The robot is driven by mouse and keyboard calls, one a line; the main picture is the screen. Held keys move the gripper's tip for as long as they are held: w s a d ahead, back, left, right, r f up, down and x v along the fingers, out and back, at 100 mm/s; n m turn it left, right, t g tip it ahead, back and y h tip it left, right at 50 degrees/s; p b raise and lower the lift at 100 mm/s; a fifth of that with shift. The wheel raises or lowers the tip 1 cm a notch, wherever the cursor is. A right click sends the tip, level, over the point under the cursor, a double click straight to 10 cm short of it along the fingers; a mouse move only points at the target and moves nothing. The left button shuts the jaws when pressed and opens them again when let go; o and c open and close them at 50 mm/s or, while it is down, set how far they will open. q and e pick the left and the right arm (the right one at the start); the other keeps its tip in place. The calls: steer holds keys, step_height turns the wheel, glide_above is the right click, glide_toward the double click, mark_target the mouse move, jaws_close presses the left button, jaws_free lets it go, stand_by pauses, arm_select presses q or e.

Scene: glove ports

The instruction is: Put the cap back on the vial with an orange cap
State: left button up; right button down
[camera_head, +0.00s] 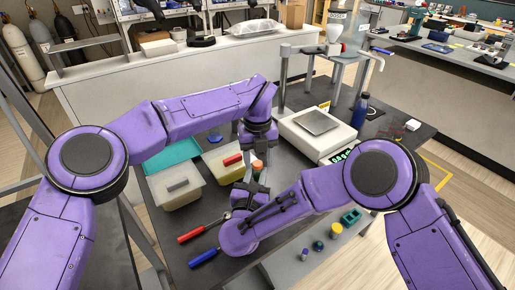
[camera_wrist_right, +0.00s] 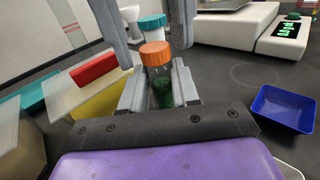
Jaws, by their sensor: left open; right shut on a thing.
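The vial (camera_wrist_right: 161,88) is clear with dark green contents. It stands upright between the fingers of my right gripper (camera_wrist_right: 160,95), which is shut on it. The orange cap (camera_wrist_right: 155,53) sits on top of the vial; whether it is fully seated I cannot tell. In the head view the orange cap (camera_head: 257,165) shows between the two grippers, with most of the vial hidden. My left gripper (camera_head: 256,151) comes down from above and is open. In the right wrist view its fingers (camera_wrist_right: 152,45) show on either side, near the cap, with no clear grip on it.
A balance (camera_head: 293,133) stands at the right. A yellow box (camera_head: 216,169) with a red item, a pale box (camera_head: 178,199) and a teal tray (camera_head: 183,151) lie left. Red-handled (camera_head: 198,232) and blue-handled (camera_head: 205,257) tools lie in front. A blue tray (camera_wrist_right: 283,108) is beside my right gripper.

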arm_select(q)
steer(key=shift+f, duration=0.1)
jaws_close()
steer(key=m, duration=0.5)
steer(key=shift+o, duration=0.7)
jaws_free()
step_height(320, 180, up, 12)
arm_select(e)
steer(key=c, duration=0.8)
jaws_free()
steer(key=shift+o, duration=0.2)
